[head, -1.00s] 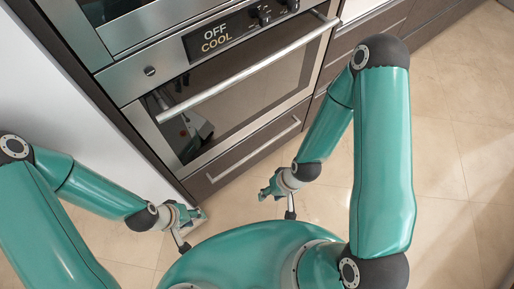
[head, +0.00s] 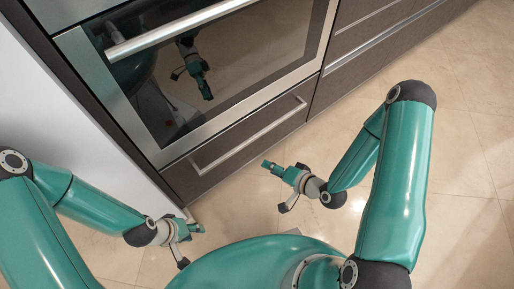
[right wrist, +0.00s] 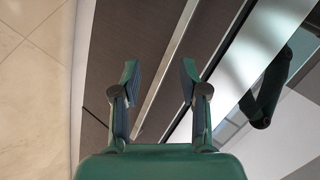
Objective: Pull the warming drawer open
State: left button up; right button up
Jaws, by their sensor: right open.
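The warming drawer (head: 228,138) is the brown front below the oven, with a long metal bar handle (head: 250,135). Its front looks flush with the oven, so it stands shut. My right gripper (head: 274,186) is open and empty, in front of the drawer and apart from the handle. In the right wrist view the open fingers (right wrist: 159,80) point at the brown drawer front (right wrist: 118,45), and the handle (right wrist: 165,75) crosses slantwise between them in the picture, beyond the tips. My left gripper (head: 191,246) is open and empty, low near the drawer's left end.
The oven door (head: 240,65) with its dark glass and bar handle (head: 180,28) is above the drawer. A white side panel (head: 75,130) stands at the left. Brown cabinet fronts (head: 375,50) continue right. The tiled floor (head: 460,150) is clear at the right.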

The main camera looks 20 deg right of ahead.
aim_at(257, 136)
jog(key=d+f+m+t+b, duration=0.5)
jog(key=f+t+b, duration=0.1)
jog(key=b, duration=0.4)
jog(key=shift+m+t, duration=0.4)
jog(key=shift+m, duration=0.1)
jog(key=b+x, duration=0.1)
jog(key=x, duration=0.4)
jog(key=b+x, duration=0.1)
jog(key=x, duration=0.5)
jog(key=r+b+x, duration=0.1)
jog(key=x, duration=0.5)
jog(key=shift+w+d+b, duration=0.1)
jog(key=shift+w+b, duration=0.1)
jog(key=shift+b, duration=0.2)
pick_arm(q)
notch_tip(257, 136, down, 16)
jog(key=shift+f, duration=0.25)
pick_arm(e)
grip_shut()
jog(key=shift+d, duration=0.1)
